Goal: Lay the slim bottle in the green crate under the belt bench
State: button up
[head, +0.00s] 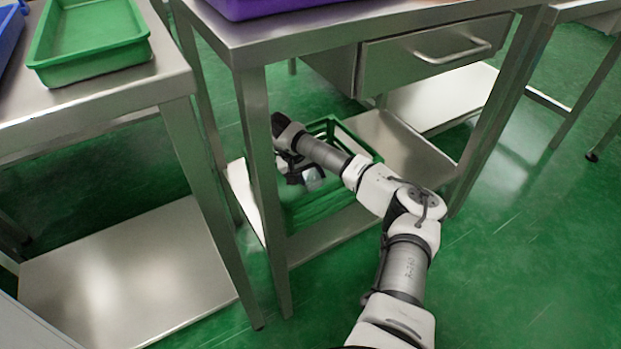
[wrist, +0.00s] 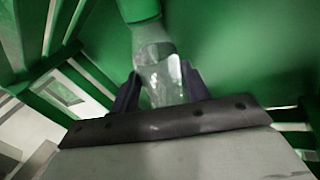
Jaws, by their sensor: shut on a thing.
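The green crate (head: 362,141) stands on the lower shelf of the steel bench, partly hidden behind my arm. My gripper (wrist: 160,85) is at the crate, and its slatted green walls surround the wrist view. The gripper is shut on the slim bottle (wrist: 152,42), a clear, greenish see-through thing between the two dark fingers. The bottle's far end runs up to the top of the wrist view against the green inside of the crate. In the head view the gripper is small and partly hidden by the arm and crate. I cannot tell whether the bottle touches the crate floor.
The bench's front leg (head: 262,190) stands just left of my gripper. A drawer (head: 435,60) and the bench top are above. A green tray (head: 90,40) sits on the left bench, and a purple tray (head: 262,8) sits on the bench top. The lower shelf is bare right of the crate.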

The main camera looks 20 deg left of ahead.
jog(key=shift+f, duration=0.2)
jog(key=o, duration=1.4)
jog(key=p+v, duration=0.3)
jog(key=v, duration=0.9)
jog(key=shift+r, duration=0.1)
